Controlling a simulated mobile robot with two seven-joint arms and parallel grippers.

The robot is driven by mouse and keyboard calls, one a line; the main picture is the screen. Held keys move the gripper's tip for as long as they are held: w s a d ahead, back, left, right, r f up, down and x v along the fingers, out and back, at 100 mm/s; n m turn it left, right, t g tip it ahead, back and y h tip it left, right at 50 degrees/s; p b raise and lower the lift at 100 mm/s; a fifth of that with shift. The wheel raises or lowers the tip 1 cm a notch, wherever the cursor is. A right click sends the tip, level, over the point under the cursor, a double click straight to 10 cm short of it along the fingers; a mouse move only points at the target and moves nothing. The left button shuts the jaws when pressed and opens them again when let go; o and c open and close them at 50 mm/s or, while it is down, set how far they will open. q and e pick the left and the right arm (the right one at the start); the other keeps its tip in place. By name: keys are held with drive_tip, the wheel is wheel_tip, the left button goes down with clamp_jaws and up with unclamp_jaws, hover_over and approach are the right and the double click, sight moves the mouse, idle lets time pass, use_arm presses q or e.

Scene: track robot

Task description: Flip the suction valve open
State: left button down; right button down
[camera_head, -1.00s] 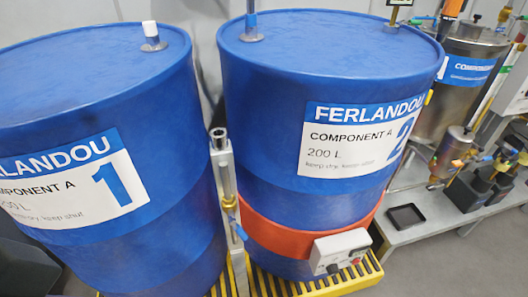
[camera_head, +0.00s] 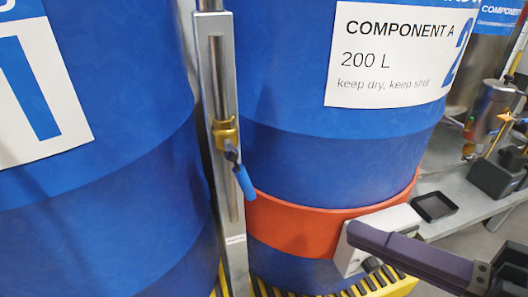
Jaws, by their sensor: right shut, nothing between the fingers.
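The suction valve has a brass body (camera_head: 226,137) on a vertical steel pipe between the two blue drums. Its blue lever (camera_head: 244,181) points down and slightly to the right, standing out from the pipe. My right gripper (camera_head: 353,234) reaches in from the lower right. Its dark purple-grey fingers are shut with nothing between them. In the picture it is to the right of and below the lever, apart from it, and it covers part of the heater's control box. My left gripper is not in view.
Drum 1 (camera_head: 110,235) is on the left, and drum 2 (camera_head: 300,110) on the right has an orange heater band (camera_head: 300,226) with a white control box (camera_head: 392,218). A grey upright post (camera_head: 233,252) backs the pipe. A bench with a black tray (camera_head: 434,207) stands at right.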

sight(249, 189)
drive_tip(key=b+x, duration=0.1)
drive_tip(key=x, duration=1.1)
drive_tip(key=shift+w+a+r, duration=0.1)
drive_tip(key=shift+w+a, duration=0.1)
drive_tip(key=shift+f+b, duration=0.2)
drive_tip(key=shift+b, duration=0.15)
drive_tip(key=m+y+b, duration=0.1)
drive_tip(key=b, duration=0.1)
drive_tip(key=a+m+t+b, duration=0.1)
drive_tip(key=b, duration=0.1)
drive_tip(key=shift+s+a+f+m+y, duration=0.15)
drive_tip(key=shift+s+f+m+y, duration=0.1)
drive_tip(key=shift+m+y, duration=0.15)
